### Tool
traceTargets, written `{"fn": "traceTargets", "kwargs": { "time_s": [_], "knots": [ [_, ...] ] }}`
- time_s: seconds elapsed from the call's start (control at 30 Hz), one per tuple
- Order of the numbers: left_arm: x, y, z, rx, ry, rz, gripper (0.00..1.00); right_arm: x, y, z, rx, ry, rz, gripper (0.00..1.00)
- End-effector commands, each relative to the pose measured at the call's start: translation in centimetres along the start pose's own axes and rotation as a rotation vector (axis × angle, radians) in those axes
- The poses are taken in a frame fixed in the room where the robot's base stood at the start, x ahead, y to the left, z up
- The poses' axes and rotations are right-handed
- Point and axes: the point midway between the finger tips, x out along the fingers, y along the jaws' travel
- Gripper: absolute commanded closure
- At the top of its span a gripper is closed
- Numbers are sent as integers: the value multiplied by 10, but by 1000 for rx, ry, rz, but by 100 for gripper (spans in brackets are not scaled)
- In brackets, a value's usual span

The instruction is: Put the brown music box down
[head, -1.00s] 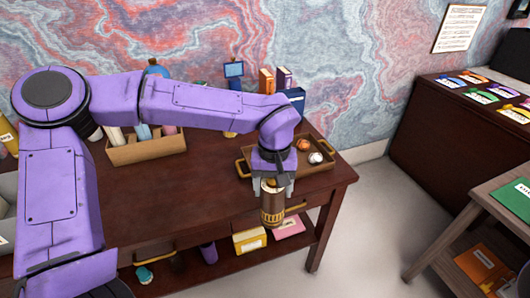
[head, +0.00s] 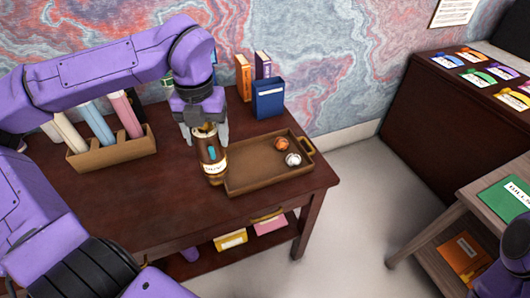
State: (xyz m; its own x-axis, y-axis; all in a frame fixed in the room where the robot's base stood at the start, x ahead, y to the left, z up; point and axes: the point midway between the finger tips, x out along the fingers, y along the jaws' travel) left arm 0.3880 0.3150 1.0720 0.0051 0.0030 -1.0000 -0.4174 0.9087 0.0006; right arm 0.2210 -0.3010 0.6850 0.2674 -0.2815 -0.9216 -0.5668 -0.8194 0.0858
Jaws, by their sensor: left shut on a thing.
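The brown music box (head: 210,160) is a brown cylinder with a pale label and a small teal patch. It is near upright at the left end of the wooden tray. My left gripper (head: 205,134) points down from above and is shut on its upper part, a finger on each side. The box's lower end overlaps the tray's left edge in the picture. I cannot tell whether its base touches the desk. My right gripper is out of view.
The tray (head: 245,187) holds an orange ball (head: 281,145) and a silvery ball (head: 293,160). A blue holder (head: 268,100) and upright books stand behind it. Desk surface (head: 150,192) is clear in front.

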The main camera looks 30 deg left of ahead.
Motion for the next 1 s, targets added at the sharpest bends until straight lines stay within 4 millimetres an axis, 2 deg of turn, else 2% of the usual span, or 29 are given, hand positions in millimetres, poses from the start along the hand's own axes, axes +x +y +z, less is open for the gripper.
{"fn": "traceTargets", "kwargs": {
  "time_s": [0.13, 0.37, 0.5, 0.73, 0.9, 1.0],
  "knots": [
    [7, -5, 19, -42, 5, 7, 97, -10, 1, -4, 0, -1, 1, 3],
    [37, -30, 79, -44, 4, 9, 97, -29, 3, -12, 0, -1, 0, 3],
    [70, -41, 103, -41, 4, 6, 97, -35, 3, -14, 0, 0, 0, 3],
    [99, -52, 124, -39, 2, 3, 97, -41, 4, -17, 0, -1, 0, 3],
    [127, -52, 124, -38, 0, 1, 97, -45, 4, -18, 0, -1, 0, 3],
    [130, -53, 125, -37, -3, -1, 97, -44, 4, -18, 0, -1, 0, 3]
  ]
}}
